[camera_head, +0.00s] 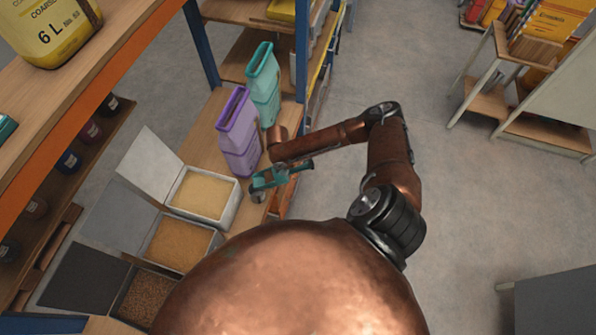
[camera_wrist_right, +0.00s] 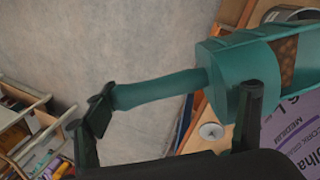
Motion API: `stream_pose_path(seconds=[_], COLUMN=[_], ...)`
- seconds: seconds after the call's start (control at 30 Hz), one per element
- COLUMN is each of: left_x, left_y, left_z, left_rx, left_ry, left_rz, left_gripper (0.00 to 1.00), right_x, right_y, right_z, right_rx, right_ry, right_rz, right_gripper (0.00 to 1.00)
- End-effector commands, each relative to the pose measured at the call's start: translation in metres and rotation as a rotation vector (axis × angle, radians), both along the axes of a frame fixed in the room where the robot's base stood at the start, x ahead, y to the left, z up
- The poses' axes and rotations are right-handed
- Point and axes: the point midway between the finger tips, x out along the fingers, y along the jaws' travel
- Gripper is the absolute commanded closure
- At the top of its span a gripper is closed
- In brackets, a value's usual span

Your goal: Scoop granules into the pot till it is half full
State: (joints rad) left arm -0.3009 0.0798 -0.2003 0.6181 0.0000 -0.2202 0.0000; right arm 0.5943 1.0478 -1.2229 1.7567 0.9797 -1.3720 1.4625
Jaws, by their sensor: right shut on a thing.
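My right gripper (camera_head: 283,175) is shut on the handle of a teal scoop (camera_head: 264,180), over the bench's right edge. In the right wrist view the scoop's handle (camera_wrist_right: 160,90) lies between the fingers, and brown granules (camera_wrist_right: 287,62) show in its bowl. Three open boxes of granules stand on the bench: pale yellow (camera_head: 202,194), tan (camera_head: 180,243) and dark brown (camera_head: 145,296). I cannot make out for sure which thing is the pot. A small grey round thing (camera_head: 258,197) sits just below the scoop. My left gripper is not in view.
A yellow sack (camera_head: 50,30) is on the upper left shelf (camera_head: 85,88). A blue rack post (camera_head: 301,50) rises behind.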

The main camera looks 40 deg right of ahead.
Motion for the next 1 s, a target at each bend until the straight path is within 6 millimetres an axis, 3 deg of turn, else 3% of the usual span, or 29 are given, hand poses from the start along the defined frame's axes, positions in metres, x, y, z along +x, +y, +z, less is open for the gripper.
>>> stream_pose_path(seconds=[0.77, 1.0], left_x=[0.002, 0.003], left_y=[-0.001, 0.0], left_z=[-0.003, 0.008], left_rx=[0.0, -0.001], left_ry=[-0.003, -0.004], left_rz=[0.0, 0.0], left_gripper=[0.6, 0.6], right_x=[0.007, 0.008], right_y=[0.009, 0.012], right_z=[0.036, 0.044], right_rx=[-0.18, -0.216], right_ry=[0.104, 0.128], right_rz=[0.002, 0.0], right_gripper=[0.66, 0.66])
